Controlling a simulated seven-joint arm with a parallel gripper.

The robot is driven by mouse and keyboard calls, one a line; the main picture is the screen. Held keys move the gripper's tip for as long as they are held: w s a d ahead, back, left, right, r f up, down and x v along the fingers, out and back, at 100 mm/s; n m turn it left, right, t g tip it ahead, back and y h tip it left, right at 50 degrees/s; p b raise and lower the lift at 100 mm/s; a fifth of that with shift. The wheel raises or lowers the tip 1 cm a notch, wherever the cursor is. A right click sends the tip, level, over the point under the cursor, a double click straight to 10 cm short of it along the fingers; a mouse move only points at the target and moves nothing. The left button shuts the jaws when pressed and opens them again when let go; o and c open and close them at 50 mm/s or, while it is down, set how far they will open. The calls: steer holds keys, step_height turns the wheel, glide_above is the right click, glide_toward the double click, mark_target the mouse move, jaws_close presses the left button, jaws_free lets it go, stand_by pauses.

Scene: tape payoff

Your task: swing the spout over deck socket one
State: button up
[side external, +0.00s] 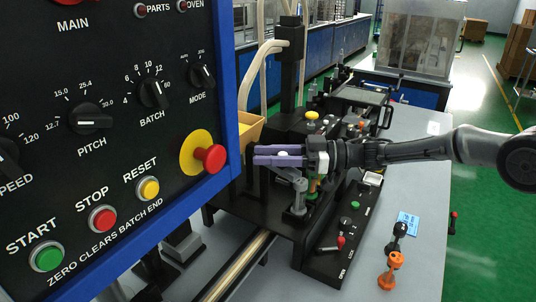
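My gripper (262,155) reaches in from the right with its two purple fingers pointing left, above the black machine deck (262,222). A small white piece shows at the fingers. I cannot tell whether it is between them or behind them, or whether they are shut on it. A grey upright post (299,197) with a short arm at its top stands on the deck just below my gripper. It may be the spout, but I cannot be sure. Deck socket one cannot be made out; my gripper and the posts cover part of the deck.
A large control panel (110,180) with a blue frame fills the left foreground. A tan hopper (251,130) and a tall black column (290,70) stand behind my gripper. A black switch box (340,235) lies in front. Orange (391,270) and black (396,238) pieces stand on the grey table.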

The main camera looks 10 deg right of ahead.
steer(key=shift+o, duration=1)
steer(key=shift+d, duration=0.1)
steer(key=v, duration=1.3)
steer(key=shift+d, duration=0.3)
steer(key=shift+s, duration=0.15)
